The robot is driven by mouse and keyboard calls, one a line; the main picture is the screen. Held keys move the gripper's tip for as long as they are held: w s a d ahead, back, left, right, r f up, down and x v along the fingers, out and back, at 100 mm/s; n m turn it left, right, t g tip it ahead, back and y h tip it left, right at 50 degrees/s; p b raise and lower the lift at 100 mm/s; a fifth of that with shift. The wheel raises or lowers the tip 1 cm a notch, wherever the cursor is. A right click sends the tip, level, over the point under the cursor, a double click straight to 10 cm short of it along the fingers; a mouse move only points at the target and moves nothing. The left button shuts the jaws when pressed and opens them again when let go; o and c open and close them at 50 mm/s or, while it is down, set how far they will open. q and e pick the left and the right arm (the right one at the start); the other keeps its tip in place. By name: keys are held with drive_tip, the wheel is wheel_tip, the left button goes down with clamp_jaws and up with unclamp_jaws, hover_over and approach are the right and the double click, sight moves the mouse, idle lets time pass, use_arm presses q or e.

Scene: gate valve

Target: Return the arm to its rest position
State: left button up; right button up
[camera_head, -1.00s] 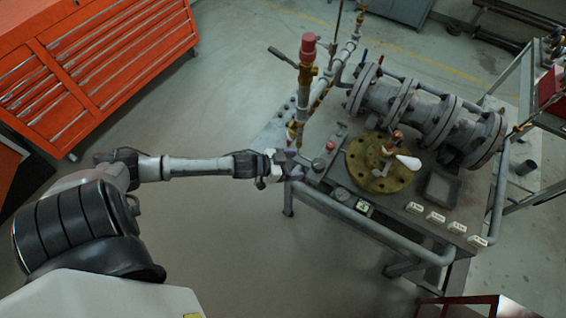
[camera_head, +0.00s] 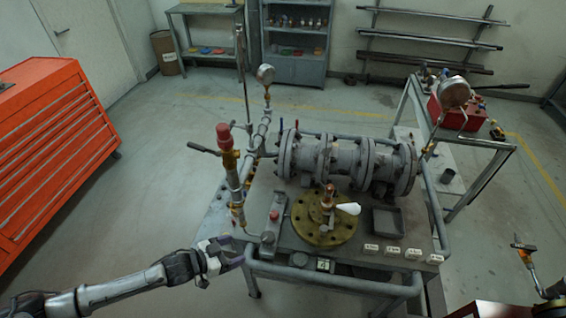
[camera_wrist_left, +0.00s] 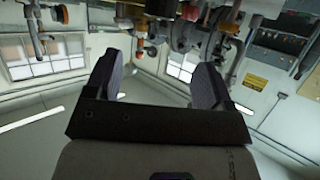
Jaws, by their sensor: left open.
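My left gripper (camera_head: 238,252) is at the left front corner of the valve bench (camera_head: 270,272), open and empty. In the left wrist view its two dark fingers (camera_wrist_left: 160,80) stand apart with nothing between them. That view is upside down and shows the room beyond. The grey flanged gate valve (camera_head: 345,165) lies on the bench. In front of it is a round brass flange (camera_head: 318,222) with a white-tipped handle (camera_head: 348,208). My right gripper does not show.
A red-capped pipe fitting (camera_head: 230,165) rises at the bench's left, close to my left gripper. A grey tray (camera_head: 388,220) and several labels lie on the bench. An orange tool cabinet (camera_head: 50,165) stands at left. The floor between cabinet and bench is clear.

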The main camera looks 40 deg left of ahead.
use_arm(q)
drive_tip(key=s+a+f+m+g+y, duration=0.3)
drive_tip(key=s+a+g+y, duration=0.15)
drive_tip(key=g+y, duration=0.2)
drive_tip(key=s+d+r+n+g+h, duration=0.1)
drive_tip(key=s+d+r+n, duration=0.15)
drive_tip(key=s+d, duration=0.6)
drive_tip(key=s+d+r+n+g+h, duration=0.1)
drive_tip(key=s+d+n+g, duration=0.3)
drive_tip(key=d, duration=0.7)
wheel_tip(320, 180, up, 26)
drive_tip(key=s+m+t+p, duration=0.1)
drive_tip(key=t+p, duration=0.1)
drive_tip(key=p, duration=2.4)
drive_tip(key=shift+r, duration=0.15)
drive_tip(key=shift+a+m, duration=0.1)
drive_tip(key=shift+m, duration=0.15)
